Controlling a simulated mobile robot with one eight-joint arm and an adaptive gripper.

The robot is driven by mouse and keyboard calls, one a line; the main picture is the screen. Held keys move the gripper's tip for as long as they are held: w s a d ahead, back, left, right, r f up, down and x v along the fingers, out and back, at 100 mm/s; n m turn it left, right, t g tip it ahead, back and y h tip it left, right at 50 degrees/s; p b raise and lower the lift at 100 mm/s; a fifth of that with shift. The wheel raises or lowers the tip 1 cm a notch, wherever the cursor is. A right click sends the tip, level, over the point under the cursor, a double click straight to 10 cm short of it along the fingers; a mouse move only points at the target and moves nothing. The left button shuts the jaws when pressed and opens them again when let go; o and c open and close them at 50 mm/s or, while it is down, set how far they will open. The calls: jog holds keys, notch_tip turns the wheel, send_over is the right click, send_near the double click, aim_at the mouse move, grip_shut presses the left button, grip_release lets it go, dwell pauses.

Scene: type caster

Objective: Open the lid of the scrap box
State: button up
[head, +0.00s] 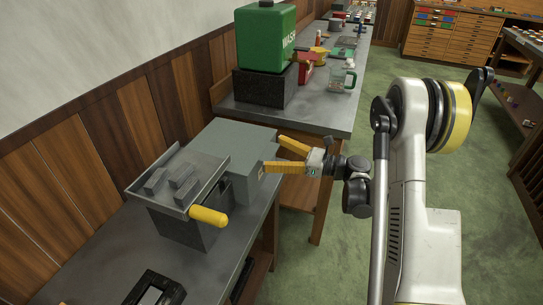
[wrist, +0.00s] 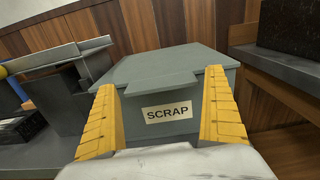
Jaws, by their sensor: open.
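The scrap box (head: 238,145) is a grey box on the bench, with its flat lid down. In the wrist view the scrap box (wrist: 180,125) faces me with a "SCRAP" label on its front. Its lid (wrist: 170,65) has a lip jutting out over the front, above the label. My gripper (head: 278,156) has two yellow fingers and is at the box's front right side. In the wrist view my gripper (wrist: 160,105) is open, with one finger on each side of the label and nothing between them. I cannot tell whether the fingers touch the box.
A grey tray-topped machine with metal bars and a yellow handle (head: 208,216) stands close left of the box. A green wash container (head: 266,38) on a dark block stands behind on another bench. The wooden wall (head: 80,160) runs behind. Green floor is free at right.

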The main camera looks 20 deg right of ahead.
jog(key=shift+w+a, duration=0.25)
jog(key=shift+a, duration=0.1)
